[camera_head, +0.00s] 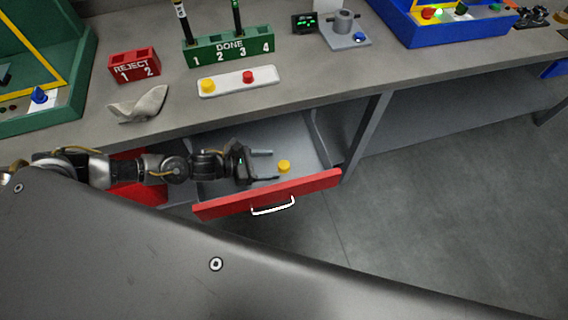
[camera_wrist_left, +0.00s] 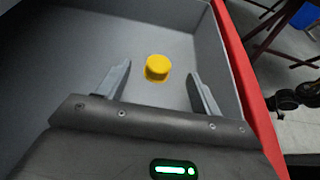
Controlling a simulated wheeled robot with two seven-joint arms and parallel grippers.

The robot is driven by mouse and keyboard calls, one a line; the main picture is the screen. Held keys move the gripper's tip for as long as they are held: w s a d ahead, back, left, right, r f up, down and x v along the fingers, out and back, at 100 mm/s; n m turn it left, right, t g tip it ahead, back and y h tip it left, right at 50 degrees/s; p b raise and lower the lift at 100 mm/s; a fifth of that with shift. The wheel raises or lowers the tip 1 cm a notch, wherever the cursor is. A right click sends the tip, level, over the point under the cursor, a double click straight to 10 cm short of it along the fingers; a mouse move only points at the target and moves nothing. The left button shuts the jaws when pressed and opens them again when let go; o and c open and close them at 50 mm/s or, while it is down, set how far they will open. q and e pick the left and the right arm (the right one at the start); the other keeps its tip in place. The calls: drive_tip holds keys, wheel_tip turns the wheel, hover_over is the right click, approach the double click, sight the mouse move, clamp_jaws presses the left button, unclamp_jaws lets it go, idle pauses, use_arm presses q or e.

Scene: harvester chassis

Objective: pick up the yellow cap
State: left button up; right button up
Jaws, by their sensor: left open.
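The yellow cap (camera_head: 284,166) is a small round cap on the grey floor of the open drawer (camera_head: 312,150) in the head view. It also shows in the left wrist view (camera_wrist_left: 157,68), ahead of the fingertips and roughly centred between them. My left gripper (camera_head: 268,166) is inside the drawer, open and empty, just left of the cap in the head view. Its two fingers show in the left wrist view (camera_wrist_left: 158,78), apart and not touching the cap. My right gripper is not in view.
The drawer's red front (camera_head: 310,184) with a white handle (camera_head: 273,206) stands beside the gripper. The bench (camera_head: 330,75) overhangs the drawer's back. On it are a white tray (camera_head: 225,83) with yellow and red pieces, a red REJECT block (camera_head: 134,66) and a green DONE rack (camera_head: 229,47).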

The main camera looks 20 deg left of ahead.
sight(284, 164)
use_arm(q)
drive_tip(key=shift+w+d+f, duration=0.3)
drive_tip(key=shift+d, duration=0.4)
drive_tip(key=p+x, duration=0.2)
drive_tip(key=x, duration=0.2)
drive_tip(key=shift+w+f, duration=0.15)
drive_tip(key=shift+f, duration=0.05)
drive_tip(key=shift+d+f, duration=0.15)
drive_tip(key=shift+d, duration=0.05)
drive_tip(key=c, duration=1)
drive_tip(key=shift+c, duration=0.2)
